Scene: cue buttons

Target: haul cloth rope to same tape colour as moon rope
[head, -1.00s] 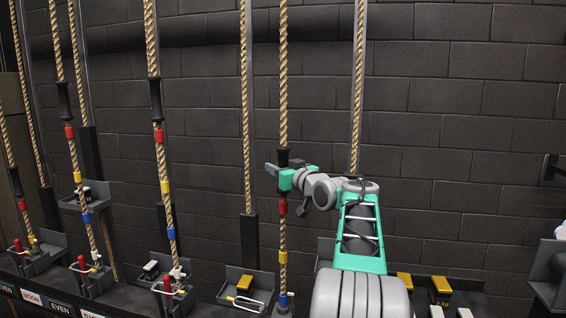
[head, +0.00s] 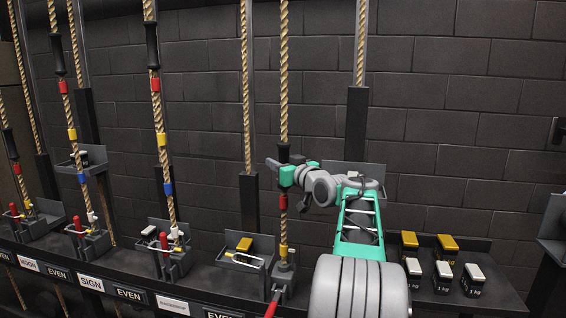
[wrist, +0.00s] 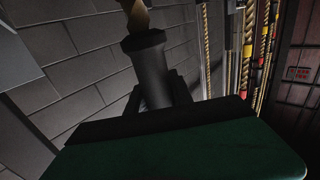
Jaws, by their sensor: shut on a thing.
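My gripper (head: 284,172) is shut on the black sleeve of the fourth front rope (head: 284,90); its name label is out of view. In the wrist view the black sleeve (wrist: 150,70) sits between my fingers. On this rope, red tape (head: 283,201) is under my gripper and yellow tape (head: 283,250) is just above the rope lock (head: 284,270); no blue shows. Its red lever (head: 272,303) is tilted forward. The leftmost rope (head: 11,150), above the MOON label (head: 28,264), shows red tape (head: 17,168) and yellow low near its lock.
Two more ropes (head: 157,110) (head: 65,100) with red, yellow and blue tapes stand between. Weights (head: 445,268) sit on a shelf at right. A small tray with a yellow weight (head: 244,244) is left of my rope. A brick wall is behind.

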